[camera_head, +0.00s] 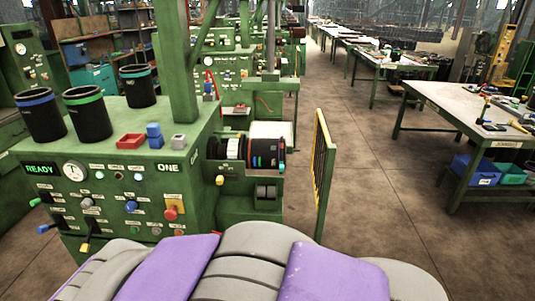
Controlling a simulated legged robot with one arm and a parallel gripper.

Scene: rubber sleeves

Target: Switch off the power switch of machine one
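Machine one (150,172) is the green machine at the left, with "ONE" lettered on its front panel. A green "READY" sign (41,168) is lit at the panel's left. The panel holds a round gauge (73,171), a red knob on a yellow plate (171,209), a blue knob (131,207), and a lever with a yellow handle (85,243) low on the left. The small labels are too blurred to tell which control is the power switch. Grey and purple parts of my own body cover the bottom and hide the panel's lower edge. My gripper is not in view.
Black cups with coloured rims (87,117), a red tray (131,141) and blue blocks (154,136) sit on the machine. A roller unit (265,153) and a yellow guard (322,160) stand at its right. Open floor (370,200) separates these from a workbench (455,104).

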